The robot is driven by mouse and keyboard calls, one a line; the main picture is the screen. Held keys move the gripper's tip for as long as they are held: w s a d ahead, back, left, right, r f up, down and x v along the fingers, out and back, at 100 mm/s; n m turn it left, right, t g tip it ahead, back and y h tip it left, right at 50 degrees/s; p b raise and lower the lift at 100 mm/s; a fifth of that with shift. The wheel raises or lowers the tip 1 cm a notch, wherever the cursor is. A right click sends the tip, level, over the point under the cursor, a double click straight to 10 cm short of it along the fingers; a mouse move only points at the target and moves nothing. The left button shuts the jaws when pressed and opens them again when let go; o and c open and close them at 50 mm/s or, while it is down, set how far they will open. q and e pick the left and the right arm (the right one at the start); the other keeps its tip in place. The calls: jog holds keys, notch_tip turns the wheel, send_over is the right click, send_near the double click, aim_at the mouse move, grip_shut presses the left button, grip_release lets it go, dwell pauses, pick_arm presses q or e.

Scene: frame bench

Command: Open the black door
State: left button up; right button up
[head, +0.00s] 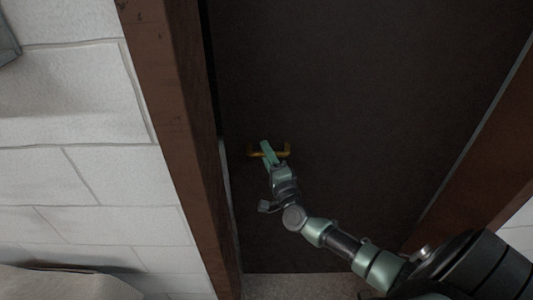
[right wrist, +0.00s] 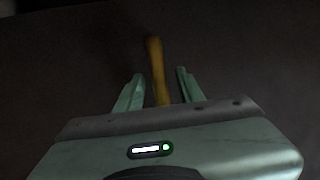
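The black door (head: 360,90) fills most of the head view inside a reddish-brown frame. Its yellow bar handle (head: 284,154) is near the door's left side. My right gripper (head: 266,148) is at the handle. In the right wrist view the handle (right wrist: 155,60) runs between the two green fingers of my right gripper (right wrist: 160,78). The fingers are apart, with a gap on each side of the bar. A thin pale strip shows along the door's lower left edge; I cannot tell whether the door is ajar. My left gripper is not in view.
The brown door frame has a left post (head: 170,90) and a right post (head: 490,170). A white block wall (head: 80,100) stands on the left. A pale object (head: 60,284) is at the lower left. A strip of floor (head: 300,287) shows below the door.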

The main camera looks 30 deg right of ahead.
grip_shut()
dwell(1.4)
